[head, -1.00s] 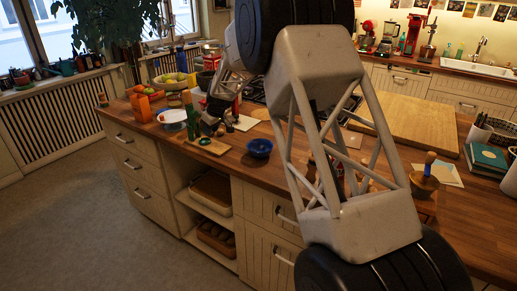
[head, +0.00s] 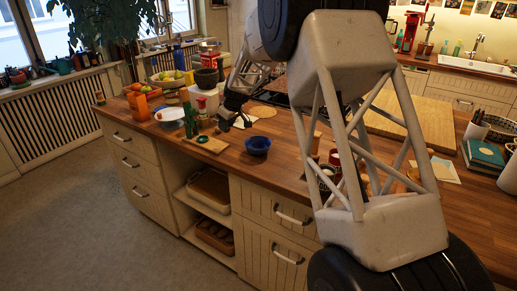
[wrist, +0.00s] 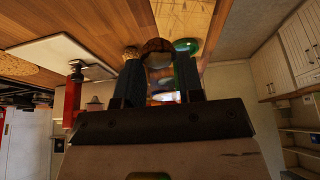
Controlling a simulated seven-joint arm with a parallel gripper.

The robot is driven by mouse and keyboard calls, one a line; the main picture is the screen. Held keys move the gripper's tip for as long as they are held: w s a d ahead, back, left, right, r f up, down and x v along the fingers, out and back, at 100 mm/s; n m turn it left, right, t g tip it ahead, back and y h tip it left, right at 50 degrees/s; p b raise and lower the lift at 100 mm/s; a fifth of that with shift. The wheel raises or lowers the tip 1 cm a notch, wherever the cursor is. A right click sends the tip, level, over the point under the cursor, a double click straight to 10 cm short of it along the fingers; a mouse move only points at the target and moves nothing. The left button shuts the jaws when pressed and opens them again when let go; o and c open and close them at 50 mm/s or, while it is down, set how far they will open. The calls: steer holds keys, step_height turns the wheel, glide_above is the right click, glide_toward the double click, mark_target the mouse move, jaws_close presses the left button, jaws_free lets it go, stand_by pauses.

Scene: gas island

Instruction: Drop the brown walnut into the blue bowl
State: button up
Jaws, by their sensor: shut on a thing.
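The blue bowl (head: 258,146) stands upright near the front edge of the wooden counter (head: 290,172), in the head view. My gripper (head: 226,124) is just left of it and slightly behind, over the counter. In the wrist view my gripper (wrist: 158,58) is shut on the brown walnut (wrist: 157,46), which sits between the two fingertips. The walnut is too small to make out in the head view. I cannot identify the bowl in the wrist view.
A small wooden board (head: 206,144) lies left of the bowl, with a green bottle (head: 190,120) by it. A white dish (head: 170,115) stands further left. Dark jars (head: 328,178) stand to the right, partly behind my arm. Some counter right of the bowl is bare.

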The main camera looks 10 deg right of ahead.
steer(key=s+d+r, duration=0.1)
steer(key=s+d, duration=0.2)
steer(key=d, duration=0.4)
steer(key=s+d+r, duration=0.2)
steer(key=s+d, duration=0.2)
steer(key=d, duration=0.2)
steer(key=shift+d, duration=0.35)
steer(key=shift+f, duration=0.15)
steer(key=shift+f, duration=2.8)
steer(key=o, duration=0.9)
steer(key=shift+c, duration=0.2)
steer(key=v, duration=0.7)
steer(key=shift+r, duration=0.3)
steer(key=shift+s+r, duration=0.1)
steer(key=shift+s, duration=0.1)
